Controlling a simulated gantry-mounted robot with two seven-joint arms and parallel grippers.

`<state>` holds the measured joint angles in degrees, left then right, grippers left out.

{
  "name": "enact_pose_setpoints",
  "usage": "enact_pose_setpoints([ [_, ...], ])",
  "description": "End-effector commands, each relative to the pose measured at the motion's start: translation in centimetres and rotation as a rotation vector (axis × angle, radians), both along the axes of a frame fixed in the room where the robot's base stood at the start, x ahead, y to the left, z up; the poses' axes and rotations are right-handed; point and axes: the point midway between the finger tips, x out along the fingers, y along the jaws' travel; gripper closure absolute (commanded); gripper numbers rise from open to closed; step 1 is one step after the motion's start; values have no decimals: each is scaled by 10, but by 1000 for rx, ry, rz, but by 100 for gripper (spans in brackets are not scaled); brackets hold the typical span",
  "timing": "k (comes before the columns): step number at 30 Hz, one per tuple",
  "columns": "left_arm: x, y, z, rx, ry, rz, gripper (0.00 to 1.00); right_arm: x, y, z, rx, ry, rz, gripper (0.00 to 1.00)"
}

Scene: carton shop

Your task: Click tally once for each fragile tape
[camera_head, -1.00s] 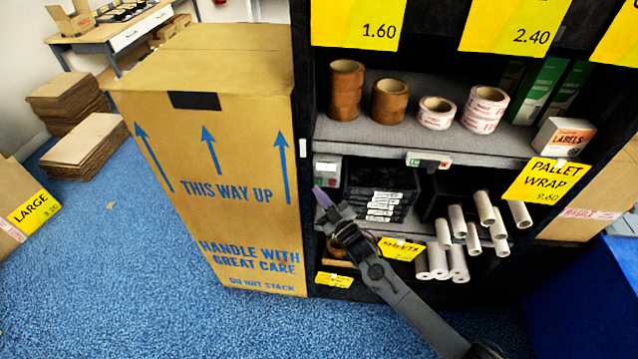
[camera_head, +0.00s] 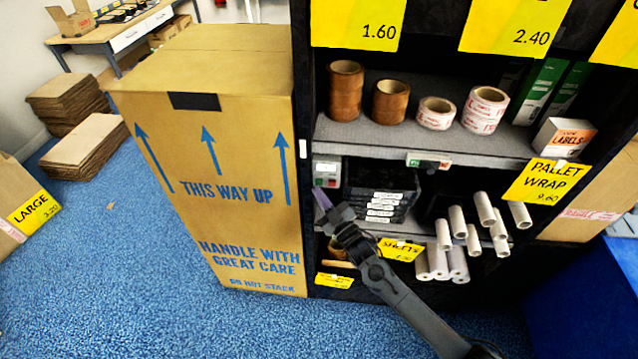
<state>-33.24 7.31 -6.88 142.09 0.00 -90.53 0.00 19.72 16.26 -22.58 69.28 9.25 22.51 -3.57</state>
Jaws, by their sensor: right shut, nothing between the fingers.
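A small grey device with a display and red and green buttons, which looks like the tally (camera_head: 326,173), stands at the left end of the middle shelf. My right gripper (camera_head: 320,198) is shut and empty, its tip just below the tally's front; I cannot tell whether they touch. On the shelf above are white tape rolls with red print, which look like the fragile tape: a single roll (camera_head: 436,114) and a stack of two (camera_head: 484,110). Their print is too small to read. Brown tape rolls (camera_head: 346,91) stand left of them. My left gripper is not in view.
A tall carton (camera_head: 215,150) stands close against the shelf's left side. A labels box (camera_head: 565,138) is at the upper shelf's right.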

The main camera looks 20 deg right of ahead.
Motion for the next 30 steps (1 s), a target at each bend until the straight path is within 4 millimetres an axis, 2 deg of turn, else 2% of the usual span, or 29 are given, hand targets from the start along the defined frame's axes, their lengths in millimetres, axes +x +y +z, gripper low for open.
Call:
enact_pose_setpoints([
  [20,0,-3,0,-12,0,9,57,0,0,0,0,0,0,100],
  [30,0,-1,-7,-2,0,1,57,6,-4,-1,0,0,-1,100],
])
